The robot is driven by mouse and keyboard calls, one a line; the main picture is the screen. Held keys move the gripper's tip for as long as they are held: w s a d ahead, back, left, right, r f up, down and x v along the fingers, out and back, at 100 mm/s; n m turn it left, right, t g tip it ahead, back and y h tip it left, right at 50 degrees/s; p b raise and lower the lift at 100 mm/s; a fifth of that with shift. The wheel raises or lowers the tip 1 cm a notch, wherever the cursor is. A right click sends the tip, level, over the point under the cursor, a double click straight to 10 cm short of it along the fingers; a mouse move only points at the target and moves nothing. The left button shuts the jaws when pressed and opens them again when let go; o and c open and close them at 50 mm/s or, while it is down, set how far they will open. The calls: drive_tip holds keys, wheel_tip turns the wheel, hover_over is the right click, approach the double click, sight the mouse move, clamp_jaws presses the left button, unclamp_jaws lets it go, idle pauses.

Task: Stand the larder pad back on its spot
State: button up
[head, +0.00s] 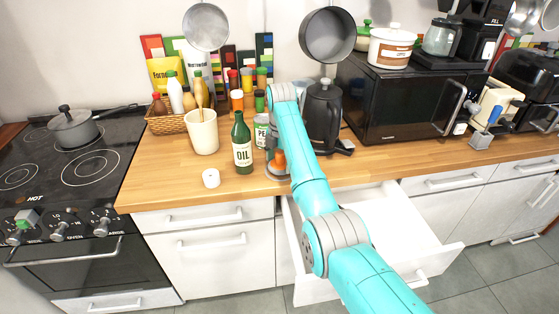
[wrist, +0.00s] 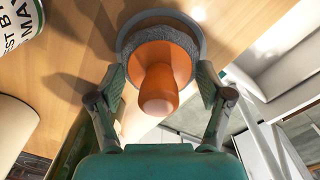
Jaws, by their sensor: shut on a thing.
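The larder pad (wrist: 157,75) has an orange knob handle on a round, rough grey base. I take this to be the pad the task names. My gripper (wrist: 160,88) is shut on it, one finger on each side of the base. In the head view the orange part of the pad shows (head: 279,160) near the front edge of the wooden counter, partly hidden by my arm. A grey ring (wrist: 196,27) shows around the far side of the base in the wrist view, with wood inside it. I cannot tell whether the pad touches the counter.
A green oil bottle (head: 242,143) and a tin (head: 262,132) stand close left of the pad. A black kettle (head: 322,115) stands behind to the right. A white drawer (head: 395,222) hangs open below.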

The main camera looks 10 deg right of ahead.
drive_tip(key=shift+f, duration=0.5)
drive_tip(key=o, duration=1.4)
drive_tip(key=shift+r, duration=3.75)
